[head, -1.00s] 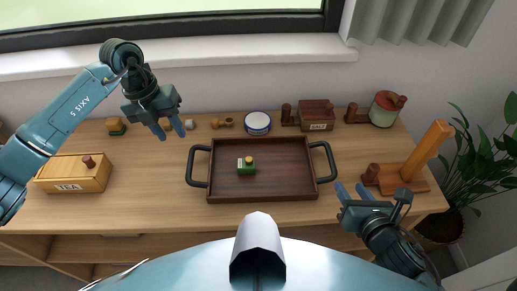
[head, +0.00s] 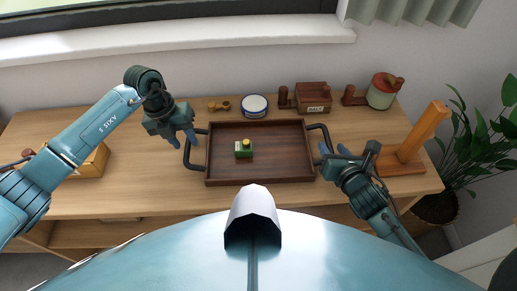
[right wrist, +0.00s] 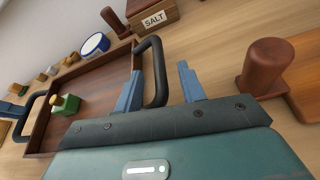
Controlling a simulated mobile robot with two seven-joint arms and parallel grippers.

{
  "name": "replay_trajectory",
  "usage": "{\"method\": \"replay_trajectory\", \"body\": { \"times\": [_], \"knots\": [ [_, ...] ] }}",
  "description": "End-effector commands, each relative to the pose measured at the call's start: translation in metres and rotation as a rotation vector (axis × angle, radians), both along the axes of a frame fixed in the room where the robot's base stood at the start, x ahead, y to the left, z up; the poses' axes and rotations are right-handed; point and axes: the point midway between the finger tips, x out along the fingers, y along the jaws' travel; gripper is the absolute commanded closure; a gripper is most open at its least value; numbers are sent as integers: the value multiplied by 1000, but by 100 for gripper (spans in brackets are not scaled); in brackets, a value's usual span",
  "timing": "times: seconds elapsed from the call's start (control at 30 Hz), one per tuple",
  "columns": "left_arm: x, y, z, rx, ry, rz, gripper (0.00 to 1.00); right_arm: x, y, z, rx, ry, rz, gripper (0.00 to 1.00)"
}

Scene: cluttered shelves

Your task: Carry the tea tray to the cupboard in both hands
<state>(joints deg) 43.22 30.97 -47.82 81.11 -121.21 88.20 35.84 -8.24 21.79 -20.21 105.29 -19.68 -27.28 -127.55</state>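The tea tray (head: 228,179) is dark wood with a black loop handle at each end, and it stands on the wooden counter. A small green box with a yellow top (head: 243,149) stands in it, left of the middle. My left gripper (head: 182,140) is open above or beside the left handle (head: 188,158); contact cannot be told. My right gripper (head: 332,149) is at the right handle (head: 325,131). In the right wrist view its fingers (right wrist: 160,90) are apart, with the handle (right wrist: 158,70) showing between them, not gripped.
Behind the tray stand a blue-and-white round tin (head: 255,105), a SALT box (head: 313,97) and a red-lidded jar (head: 383,91). A wooden stand with a slanted post (head: 418,134) is close right of my right gripper. A light wooden box (head: 92,163) is partly behind my left arm.

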Motion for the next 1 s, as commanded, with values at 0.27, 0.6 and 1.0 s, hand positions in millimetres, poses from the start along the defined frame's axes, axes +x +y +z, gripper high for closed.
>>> {"method": "replay_trajectory", "body": {
  "times": [0.27,0.6,1.0],
  "knots": [
    [0,-6,-29,0,1,0,65,27,4,-11,0,0,0,60],
    [0,-6,-32,0,-1,-1,65,30,4,-12,0,0,1,60],
    [0,-6,-32,0,-1,0,96,30,4,-12,0,0,1,91]
  ]
}}
